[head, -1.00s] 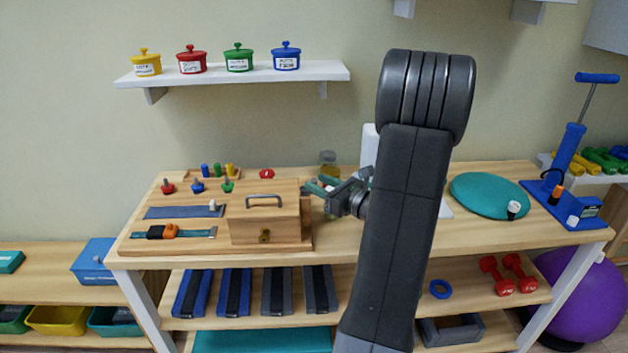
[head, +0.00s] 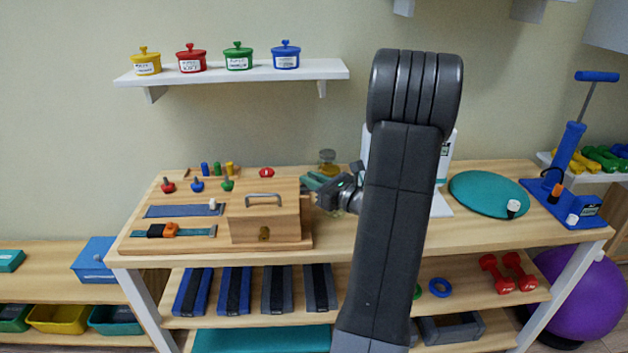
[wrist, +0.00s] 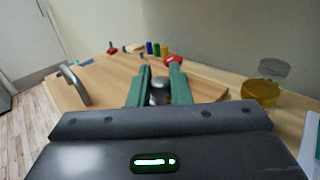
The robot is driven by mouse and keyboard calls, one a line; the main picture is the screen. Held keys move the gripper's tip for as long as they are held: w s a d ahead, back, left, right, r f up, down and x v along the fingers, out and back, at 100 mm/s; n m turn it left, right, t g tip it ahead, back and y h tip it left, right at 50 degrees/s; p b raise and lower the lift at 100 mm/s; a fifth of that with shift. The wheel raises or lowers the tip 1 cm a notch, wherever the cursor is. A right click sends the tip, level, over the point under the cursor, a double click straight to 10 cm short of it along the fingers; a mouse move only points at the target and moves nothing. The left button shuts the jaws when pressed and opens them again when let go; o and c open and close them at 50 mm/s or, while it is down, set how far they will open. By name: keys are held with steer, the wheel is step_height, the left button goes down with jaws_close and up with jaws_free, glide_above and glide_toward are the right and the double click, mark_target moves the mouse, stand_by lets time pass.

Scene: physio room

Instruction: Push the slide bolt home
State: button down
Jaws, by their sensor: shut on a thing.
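The wooden box (head: 265,222) with a grey handle on its lid stands on the wooden board at the left of the bench. My gripper (head: 316,196) is at the right side of this box. In the wrist view its two green fingers (wrist: 159,72) are closed around a rounded silver-grey piece (wrist: 159,92), which looks like the knob of the slide bolt. In the head view the gripper and arm hide this piece. I cannot tell how far the bolt is in.
The box handle (wrist: 75,86) rises left of the fingers in the wrist view. A jar with amber contents (wrist: 262,92) stands to the right, near a white stand (head: 441,204). Pegs and sliders lie left of the box. A teal disc (head: 487,194) lies further right.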

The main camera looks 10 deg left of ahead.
mark_target(301, 188)
steer(key=a, duration=0.1)
steer(key=s+a, duration=0.1)
steer(key=a, duration=0.1)
steer(key=shift+w+d, duration=0.1)
steer(key=shift+d, duration=0.05)
steer(key=c, duration=1.8)
jaws_free()
steer(key=o, duration=0.4)
steer(key=shift+a, duration=0.25)
steer(key=shift+d, duration=0.15)
steer(key=shift+s+d, duration=0.2)
steer(key=shift+d, duration=0.1)
steer(key=b+v, duration=0.1)
steer(key=v, duration=1.2)
steer(key=shift+a, duration=0.1)
